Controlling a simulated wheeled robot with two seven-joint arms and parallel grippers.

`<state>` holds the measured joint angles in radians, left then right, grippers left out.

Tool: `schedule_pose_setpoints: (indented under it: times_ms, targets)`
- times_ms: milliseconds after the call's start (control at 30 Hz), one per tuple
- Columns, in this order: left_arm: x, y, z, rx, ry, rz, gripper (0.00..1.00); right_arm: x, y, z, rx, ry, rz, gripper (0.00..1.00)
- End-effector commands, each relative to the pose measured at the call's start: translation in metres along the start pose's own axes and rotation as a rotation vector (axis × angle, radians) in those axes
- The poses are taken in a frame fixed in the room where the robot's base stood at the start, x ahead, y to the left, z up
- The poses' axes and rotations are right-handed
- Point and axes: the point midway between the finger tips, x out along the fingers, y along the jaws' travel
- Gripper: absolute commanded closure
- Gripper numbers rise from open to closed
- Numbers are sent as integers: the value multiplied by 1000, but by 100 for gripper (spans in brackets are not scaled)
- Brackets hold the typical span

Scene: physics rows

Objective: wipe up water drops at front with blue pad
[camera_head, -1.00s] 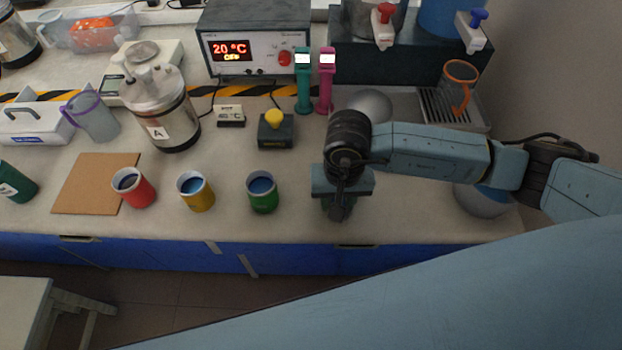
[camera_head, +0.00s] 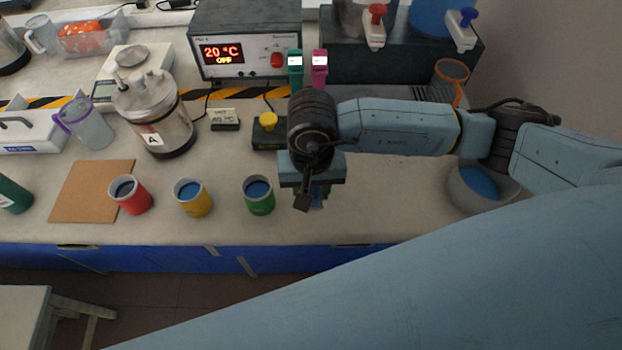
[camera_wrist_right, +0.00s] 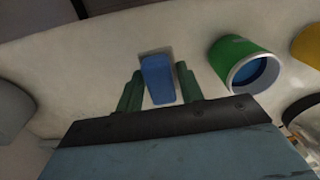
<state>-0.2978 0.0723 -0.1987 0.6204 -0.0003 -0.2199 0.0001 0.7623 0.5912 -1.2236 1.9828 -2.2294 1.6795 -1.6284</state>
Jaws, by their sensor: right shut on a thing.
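My right gripper (camera_head: 312,198) is low over the front part of the counter, just right of the green cup. In the right wrist view its two green fingers are shut on the blue pad (camera_wrist_right: 158,77). The pad is a small blue block, and its far end is at or very near the pale counter top; I cannot tell if it touches. A slightly darker patch edges the pad there, shadow or wet. In the head view the pad is mostly hidden by the gripper. I cannot make out water drops. My left gripper is not in view.
The green cup (camera_head: 258,195) with blue liquid stands close left of the gripper. The yellow cup (camera_head: 193,198) and red cup (camera_head: 130,195) stand further left. A grey bowl (camera_head: 467,203) with blue inside stands right. The front counter between gripper and bowl looks clear.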

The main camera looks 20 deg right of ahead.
Motion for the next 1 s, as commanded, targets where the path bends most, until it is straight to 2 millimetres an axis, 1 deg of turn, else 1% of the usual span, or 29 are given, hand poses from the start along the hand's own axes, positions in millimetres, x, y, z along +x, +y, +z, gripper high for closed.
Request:
schedule_pose_setpoints:
  times_ms: [33, 200, 333, 1000]
  targets:
    - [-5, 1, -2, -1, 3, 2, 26, -7, 0, 0, 0, 1, 0, 88]
    - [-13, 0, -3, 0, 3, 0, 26, -22, 0, 0, 0, 1, -1, 88]
    - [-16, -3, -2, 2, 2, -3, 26, -30, 1, 0, 1, 0, 0, 88]
    - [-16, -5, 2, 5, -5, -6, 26, -30, 1, 0, 1, -1, 0, 88]
